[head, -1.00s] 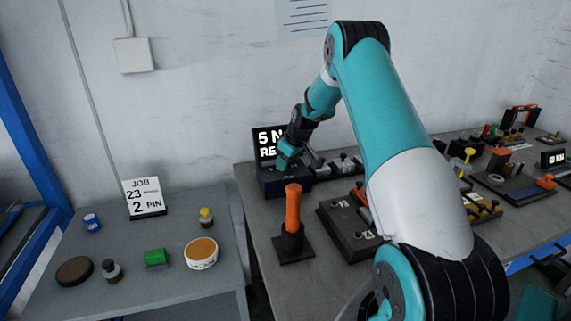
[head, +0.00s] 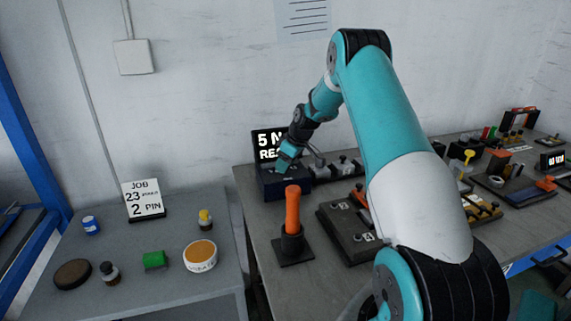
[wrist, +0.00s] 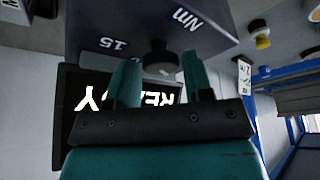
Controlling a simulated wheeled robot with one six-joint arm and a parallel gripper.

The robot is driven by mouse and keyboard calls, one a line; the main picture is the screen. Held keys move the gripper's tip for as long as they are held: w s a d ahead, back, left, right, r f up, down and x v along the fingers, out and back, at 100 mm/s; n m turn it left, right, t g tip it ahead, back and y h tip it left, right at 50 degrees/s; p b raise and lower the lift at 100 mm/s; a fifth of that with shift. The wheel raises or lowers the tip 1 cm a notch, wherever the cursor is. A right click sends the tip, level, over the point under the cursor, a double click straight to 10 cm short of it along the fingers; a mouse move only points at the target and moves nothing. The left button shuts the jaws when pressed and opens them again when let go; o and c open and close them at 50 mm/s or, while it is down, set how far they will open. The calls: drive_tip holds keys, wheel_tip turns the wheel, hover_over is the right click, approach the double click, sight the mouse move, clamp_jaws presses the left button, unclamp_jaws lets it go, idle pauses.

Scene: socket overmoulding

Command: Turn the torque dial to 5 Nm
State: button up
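The torque unit is a dark box (head: 272,187) with a black display (head: 262,140) behind it, at the back left corner of the bench. The display shows "5 N" and "RE" with the rest covered by my arm; the wrist view shows part of "READY" upside down on the display (wrist: 92,98). In the wrist view the black dial (wrist: 158,58) stands on the box face, marked "15" and "Nm". My gripper (wrist: 160,70) is open, its two teal fingers on either side of the dial with visible gaps. In the head view my gripper (head: 286,160) is just above the box, hiding the dial.
An orange-handled tool (head: 292,212) stands upright in a black holder in front of the box. A dark two-part mould block (head: 345,230) lies to its right. A side table (head: 215,270) at left holds a job card (head: 143,199) and small containers.

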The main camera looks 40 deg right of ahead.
drive_tip(key=shift+o, duration=1)
drive_tip(key=b+v, duration=0.1)
drive_tip(key=v, duration=1.6)
drive_tip(key=shift+r, duration=0.2)
